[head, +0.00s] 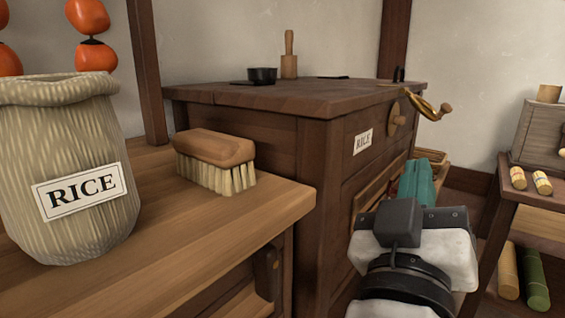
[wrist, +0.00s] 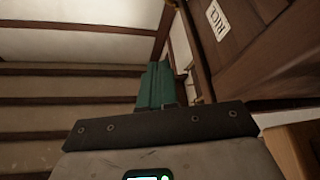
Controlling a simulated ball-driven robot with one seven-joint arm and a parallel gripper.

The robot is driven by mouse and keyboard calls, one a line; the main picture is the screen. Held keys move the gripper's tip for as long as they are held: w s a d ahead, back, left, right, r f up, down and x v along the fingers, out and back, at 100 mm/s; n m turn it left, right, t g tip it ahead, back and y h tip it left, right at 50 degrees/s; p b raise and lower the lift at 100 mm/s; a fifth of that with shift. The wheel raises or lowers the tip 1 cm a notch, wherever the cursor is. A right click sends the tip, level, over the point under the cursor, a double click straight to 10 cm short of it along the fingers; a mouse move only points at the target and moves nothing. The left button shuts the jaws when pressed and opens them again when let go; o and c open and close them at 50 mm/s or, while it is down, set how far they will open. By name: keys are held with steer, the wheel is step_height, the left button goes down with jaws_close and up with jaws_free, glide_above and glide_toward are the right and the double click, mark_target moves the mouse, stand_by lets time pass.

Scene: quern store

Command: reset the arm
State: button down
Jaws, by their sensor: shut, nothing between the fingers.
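My gripper (head: 420,170) reaches forward at the right of the head view, in front of the dark wooden chest (head: 345,150). Its teal fingers are shut with nothing between them. The shut fingers also show in the wrist view (wrist: 155,80), beside the chest front (wrist: 265,50). I cannot tell whether they touch the chest. My own forearm hides part of the chest's lower front.
A counter (head: 265,210) at left bears a woven rice sack (head: 65,170) and a brush (head: 215,160). A black pot (head: 262,76) and wooden pestle (head: 289,55) stand on the chest. A crank (head: 430,108) sticks out from it. Shelves (head: 530,195) stand at right.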

steer(key=s+d+f+g+y, duration=0.15)
steer(key=d+f+g, duration=0.25)
steer(key=f, duration=0.7)
steer(key=d+f+g+y, duration=0.2)
steer(key=d+f+g, duration=0.15)
steer(key=f, duration=0.75)
steer(key=s+d+f+g+y, duration=0.1)
steer(key=d+f+g, duration=0.25)
steer(key=f, duration=0.85)
steer(key=s+d+f+g+y, duration=0.2)
steer(key=s+f+g+y, duration=0.45)
steer(key=s+f, duration=1.4)
step_height(320, 180, up, 38)
steer(key=s+g+h+p, duration=0.1)
steer(key=g+p, duration=0.1)
steer(key=p, duration=3.5)
steer(key=shift+s+r, duration=0.25)
steer(key=shift+s, duration=0.15)
